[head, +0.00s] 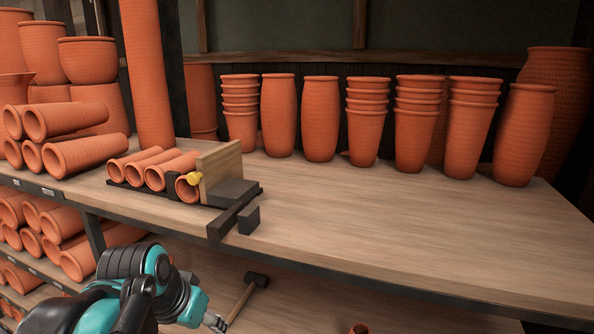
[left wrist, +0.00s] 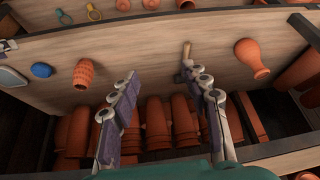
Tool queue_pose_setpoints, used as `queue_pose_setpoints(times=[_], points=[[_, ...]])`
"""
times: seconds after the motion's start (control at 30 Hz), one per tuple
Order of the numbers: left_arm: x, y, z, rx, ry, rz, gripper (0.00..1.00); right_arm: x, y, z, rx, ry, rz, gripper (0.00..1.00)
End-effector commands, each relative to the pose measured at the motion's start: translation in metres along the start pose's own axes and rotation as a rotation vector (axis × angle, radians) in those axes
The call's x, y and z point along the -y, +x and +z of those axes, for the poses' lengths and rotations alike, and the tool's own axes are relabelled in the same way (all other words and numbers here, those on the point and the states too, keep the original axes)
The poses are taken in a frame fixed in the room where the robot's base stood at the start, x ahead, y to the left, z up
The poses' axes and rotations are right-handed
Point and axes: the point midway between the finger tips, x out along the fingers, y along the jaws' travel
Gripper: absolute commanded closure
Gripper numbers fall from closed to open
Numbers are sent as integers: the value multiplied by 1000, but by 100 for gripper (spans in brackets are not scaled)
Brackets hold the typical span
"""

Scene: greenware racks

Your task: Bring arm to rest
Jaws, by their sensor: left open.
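My left arm comes in at the lower left of the head view, in front of the shelf and below the upper board. Only part of my left gripper (head: 216,322) shows there, at the bottom edge near the handle of a dark-headed mallet (head: 245,294). In the left wrist view my left gripper (left wrist: 158,76) has its two fingers wide apart with nothing between them. The mallet (left wrist: 186,52) appears close to the right finger there; I cannot tell whether they touch. My right gripper is not in view.
The upper board (head: 400,225) is clear at its front right. Clay tubes (head: 152,166) lie in a black rack beside a wooden block (head: 219,172). Stacked pots (head: 366,125) and vases line the back.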

Motion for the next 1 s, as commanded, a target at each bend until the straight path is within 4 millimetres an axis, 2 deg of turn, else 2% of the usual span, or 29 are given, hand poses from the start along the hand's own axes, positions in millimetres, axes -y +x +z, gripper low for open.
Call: queue_pose_setpoints(times=[0.03,0.2,0.3,0.43,0.5,0.63,1.0], points=[[-3,43,30,-11,-16,-10,53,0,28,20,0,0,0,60],[-10,139,105,-55,-80,-43,53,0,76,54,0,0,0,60],[-15,192,149,-82,-116,-58,53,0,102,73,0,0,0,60],[-20,245,195,-111,-155,-72,53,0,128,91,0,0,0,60],[-21,264,212,-123,-169,-78,53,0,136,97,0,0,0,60],[-23,281,229,-135,-184,-83,53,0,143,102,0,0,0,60],[-23,282,230,-138,-188,-84,53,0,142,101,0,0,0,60]])
